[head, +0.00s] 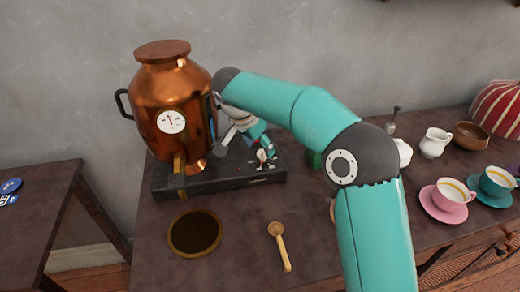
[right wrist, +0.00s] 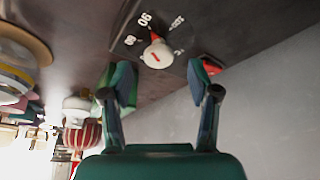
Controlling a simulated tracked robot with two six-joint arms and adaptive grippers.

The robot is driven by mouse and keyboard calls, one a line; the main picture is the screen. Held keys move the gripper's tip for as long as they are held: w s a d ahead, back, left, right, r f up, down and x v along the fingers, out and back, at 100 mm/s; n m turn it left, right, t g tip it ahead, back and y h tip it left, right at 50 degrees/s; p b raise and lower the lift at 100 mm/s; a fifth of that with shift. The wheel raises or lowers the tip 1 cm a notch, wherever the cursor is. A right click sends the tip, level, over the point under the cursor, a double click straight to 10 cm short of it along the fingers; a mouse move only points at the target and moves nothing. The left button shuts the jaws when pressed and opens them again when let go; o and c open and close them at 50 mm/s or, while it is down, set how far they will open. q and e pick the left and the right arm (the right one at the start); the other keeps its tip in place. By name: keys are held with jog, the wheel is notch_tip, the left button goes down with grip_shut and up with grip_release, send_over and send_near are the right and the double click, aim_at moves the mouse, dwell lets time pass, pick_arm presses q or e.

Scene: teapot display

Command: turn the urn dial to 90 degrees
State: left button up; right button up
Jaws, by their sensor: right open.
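The copper urn (head: 175,95) stands on a dark base (head: 205,183) on the table, with a white round gauge on its front. The urn dial is a white knob with a red mark (right wrist: 157,55) on the base's panel, with printed numbers around it. In the head view the dial is small and close to my right gripper (head: 262,150), which is at the right part of the base. In the right wrist view the right gripper (right wrist: 163,90) is open, its two fingers apart, with the dial beyond and between them, not gripped. My left gripper is not in view.
A red part (right wrist: 205,66) is beside the dial. A dark round mat (head: 195,234) and a wooden spoon (head: 279,246) lie in front of the base. A pink cup (head: 452,194), a teal cup (head: 496,181) and a white jug (head: 435,142) stand at the right.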

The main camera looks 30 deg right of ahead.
jog(key=v, duration=0.9)
jog(key=shift+a, duration=0.15)
jog(key=shift+r, duration=0.1)
